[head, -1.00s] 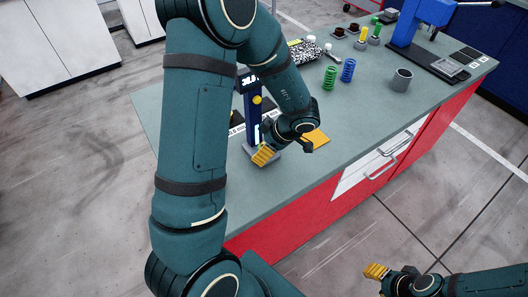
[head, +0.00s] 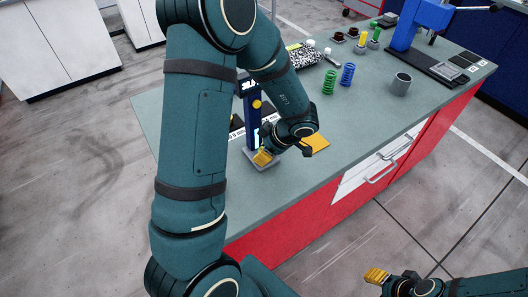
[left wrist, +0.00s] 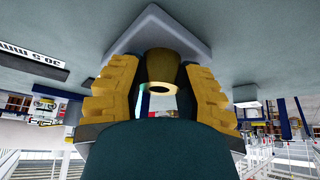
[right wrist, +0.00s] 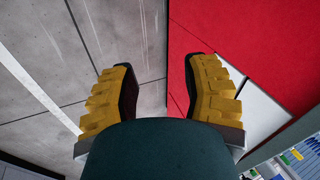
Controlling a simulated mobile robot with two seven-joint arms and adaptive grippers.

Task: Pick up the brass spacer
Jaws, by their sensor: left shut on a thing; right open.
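The brass spacer (left wrist: 161,72) is a short hollow brass cylinder in the left wrist view, between my left fingers. My left gripper (left wrist: 160,88) is shut on it, a finger on each side. A pale grey base plate (left wrist: 165,35) lies just beyond the spacer; I cannot tell if they touch.
A blue press (head: 420,25) stands at the back right. The front middle of the bench is clear.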

